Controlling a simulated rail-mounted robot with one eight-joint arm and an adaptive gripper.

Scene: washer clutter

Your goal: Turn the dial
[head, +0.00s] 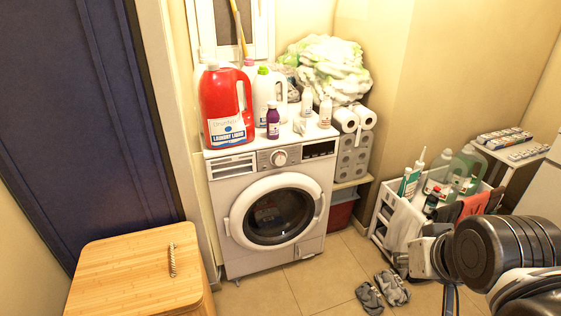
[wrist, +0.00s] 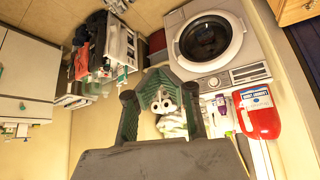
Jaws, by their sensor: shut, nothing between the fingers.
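The dial (head: 279,157) is a round, light-coloured knob on the front control panel of the white washing machine (head: 228,247). In the wrist view the dial (wrist: 213,82) shows small beside the machine's round door, just right of my fingers. My gripper (wrist: 158,76) is shut and empty, its dark green fingers coming together in the middle of the wrist view. It is well apart from the dial and touches nothing that I can see. In the head view my arm is at the lower right, away from the washer; the fingertips are not clear there.
A red detergent jug (head: 226,98), a small purple bottle (head: 273,122) and other bottles stand on the washer top above the dial. A cleaning caddy (head: 400,222) stands right of the washer, sandals (head: 391,289) on the floor, and a wooden hamper (head: 137,265) at front left.

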